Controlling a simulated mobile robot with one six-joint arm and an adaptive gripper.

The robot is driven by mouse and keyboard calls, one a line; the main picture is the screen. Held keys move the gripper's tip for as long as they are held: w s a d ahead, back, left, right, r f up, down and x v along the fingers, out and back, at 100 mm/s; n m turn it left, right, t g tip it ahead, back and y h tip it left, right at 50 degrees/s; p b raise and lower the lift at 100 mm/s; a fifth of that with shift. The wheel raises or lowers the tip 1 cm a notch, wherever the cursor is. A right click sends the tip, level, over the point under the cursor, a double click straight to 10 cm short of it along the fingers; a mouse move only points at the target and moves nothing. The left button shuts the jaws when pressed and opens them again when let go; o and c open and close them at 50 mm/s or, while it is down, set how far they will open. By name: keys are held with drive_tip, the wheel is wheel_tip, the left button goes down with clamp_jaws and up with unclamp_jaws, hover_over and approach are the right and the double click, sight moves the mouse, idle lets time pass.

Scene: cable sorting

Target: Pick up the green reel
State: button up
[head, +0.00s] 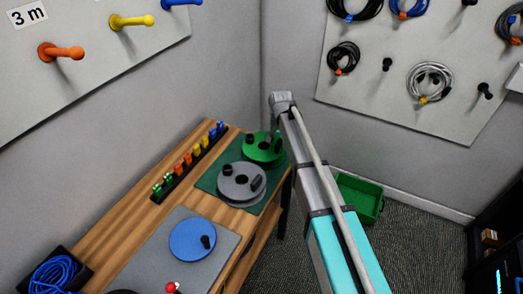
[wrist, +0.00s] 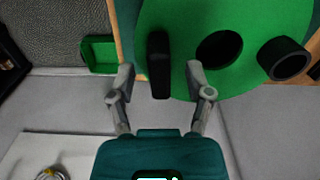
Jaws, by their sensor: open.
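The green reel (head: 257,152) lies at the far end of the wooden bench, on a dark green mat (head: 208,182). It fills much of the upper wrist view (wrist: 190,30), with a dark central hole, a black round knob (wrist: 284,58) and an upright black grip (wrist: 158,65). My gripper (wrist: 160,78) is open and empty. Its two fingers appear on either side of the black grip, with gaps showing on both sides. I cannot tell how far above the reel the fingertips are. In the head view the gripper is mostly hidden by my arm.
A grey reel (head: 238,187) sits close in front of the green reel. A blue reel (head: 190,240) lies on a grey mat (head: 150,258) nearer. A rack of coloured clips (head: 190,160) runs along the wall side. A green bin (head: 358,198) stands on the floor right of the bench.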

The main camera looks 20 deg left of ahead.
idle(0.3)
clamp_jaws()
idle(0.3)
